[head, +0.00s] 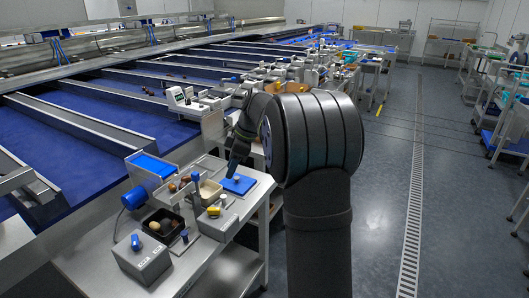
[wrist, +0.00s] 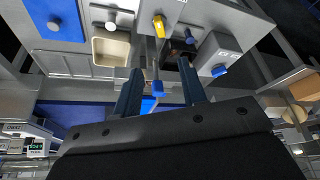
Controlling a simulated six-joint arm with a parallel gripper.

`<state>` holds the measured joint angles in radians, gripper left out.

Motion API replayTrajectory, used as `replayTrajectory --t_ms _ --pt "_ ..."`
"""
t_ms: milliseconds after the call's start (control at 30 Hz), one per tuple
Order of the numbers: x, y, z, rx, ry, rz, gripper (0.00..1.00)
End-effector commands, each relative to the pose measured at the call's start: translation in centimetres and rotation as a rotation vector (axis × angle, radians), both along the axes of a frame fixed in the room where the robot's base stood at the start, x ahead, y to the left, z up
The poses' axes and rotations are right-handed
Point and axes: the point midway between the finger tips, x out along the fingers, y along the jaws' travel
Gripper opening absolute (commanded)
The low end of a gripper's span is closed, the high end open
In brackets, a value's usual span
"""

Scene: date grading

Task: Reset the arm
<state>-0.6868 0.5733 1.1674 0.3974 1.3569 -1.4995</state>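My arm rises in the foreground of the head view and bends left over the grading bench (head: 255,205). My gripper (head: 229,171) hangs above the bench near the cream tray (head: 212,194) and the blue mat (head: 245,188). In the wrist view my gripper (wrist: 160,65) has its two dark fingers well apart. A grey post with a blue end (wrist: 157,88) shows in the gap between them. I see nothing clasped, and I cannot tell how far the post is from the fingers.
A black tray (head: 150,237) with brown pieces, a grey box with a blue button (head: 140,262), a blue-topped machine (head: 150,168) and a yellow piece (head: 214,211) crowd the bench. Blue conveyor lanes (head: 60,150) lie behind. The floor (head: 385,190) on the right is open.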

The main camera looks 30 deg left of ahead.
Motion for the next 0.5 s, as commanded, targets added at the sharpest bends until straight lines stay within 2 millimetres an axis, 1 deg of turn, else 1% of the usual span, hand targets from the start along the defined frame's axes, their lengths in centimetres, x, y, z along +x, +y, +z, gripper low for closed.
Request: replayTrajectory --t_ms 167,500 --pt "-0.5 0.6 -1.8 -0.003 0.003 0.002 0.38" --pt "-1.8 2.8 -8.0 -0.002 0.003 0.002 0.38"
